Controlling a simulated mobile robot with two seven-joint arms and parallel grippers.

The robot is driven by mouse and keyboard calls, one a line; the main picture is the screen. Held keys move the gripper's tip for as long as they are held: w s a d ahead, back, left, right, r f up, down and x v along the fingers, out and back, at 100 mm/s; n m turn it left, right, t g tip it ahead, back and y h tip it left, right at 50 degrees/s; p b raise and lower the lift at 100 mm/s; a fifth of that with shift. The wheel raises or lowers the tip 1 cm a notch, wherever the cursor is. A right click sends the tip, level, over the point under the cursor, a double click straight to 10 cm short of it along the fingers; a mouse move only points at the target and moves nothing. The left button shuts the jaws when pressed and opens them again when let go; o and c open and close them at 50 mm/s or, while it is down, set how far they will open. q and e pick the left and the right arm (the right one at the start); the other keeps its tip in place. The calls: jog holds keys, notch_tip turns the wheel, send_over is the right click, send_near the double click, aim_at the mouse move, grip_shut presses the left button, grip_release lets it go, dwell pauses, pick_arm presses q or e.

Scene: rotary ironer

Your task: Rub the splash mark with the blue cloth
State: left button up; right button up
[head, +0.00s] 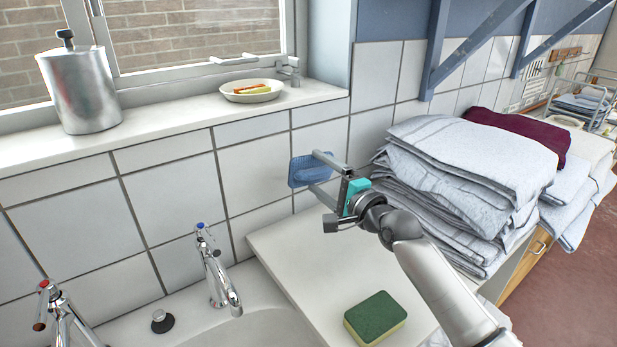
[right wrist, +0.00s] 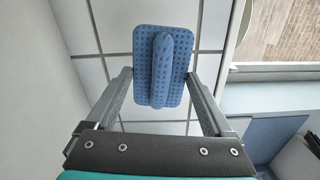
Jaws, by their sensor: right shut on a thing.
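The blue cloth (head: 302,172) is a dimpled pad with a ridge, held up at the white tiled wall above the counter. My right gripper (head: 319,171) is shut on it. In the right wrist view the cloth (right wrist: 143,50) is between the two finger ends, its flat face toward the tiles; I cannot tell whether it touches them. I see no splash mark on the visible tiles; the cloth hides the patch behind it. My left gripper is not in view.
A green and yellow sponge (head: 375,318) lies on the counter (head: 290,250) below my right arm. A blue-topped tap (head: 217,270) stands at the sink on the left. Stacked folded linen (head: 460,170) rises close on the right. A dish (head: 251,92) and metal canister (head: 80,88) sit on the sill.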

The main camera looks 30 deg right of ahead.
aim_at(292, 155)
jog(key=w, duration=0.1)
jog(key=w+b, duration=0.1)
jog(key=shift+w+a+f, duration=0.1)
jog(key=shift+w+a, duration=0.15)
jog(key=shift+w, duration=0.15)
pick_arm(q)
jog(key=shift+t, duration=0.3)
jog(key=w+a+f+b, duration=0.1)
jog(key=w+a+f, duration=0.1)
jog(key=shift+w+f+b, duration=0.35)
pick_arm(e)
jog(key=shift+w+a, duration=0.2)
jog(key=shift+w, duration=1)
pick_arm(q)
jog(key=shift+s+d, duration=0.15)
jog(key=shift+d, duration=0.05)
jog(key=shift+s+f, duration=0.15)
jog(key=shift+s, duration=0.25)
pick_arm(e)
jog(key=shift+w, duration=0.35)
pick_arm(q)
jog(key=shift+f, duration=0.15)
pick_arm(e)
jog(key=shift+w+a, duration=0.15)
jog(key=shift+w, duration=0.5)
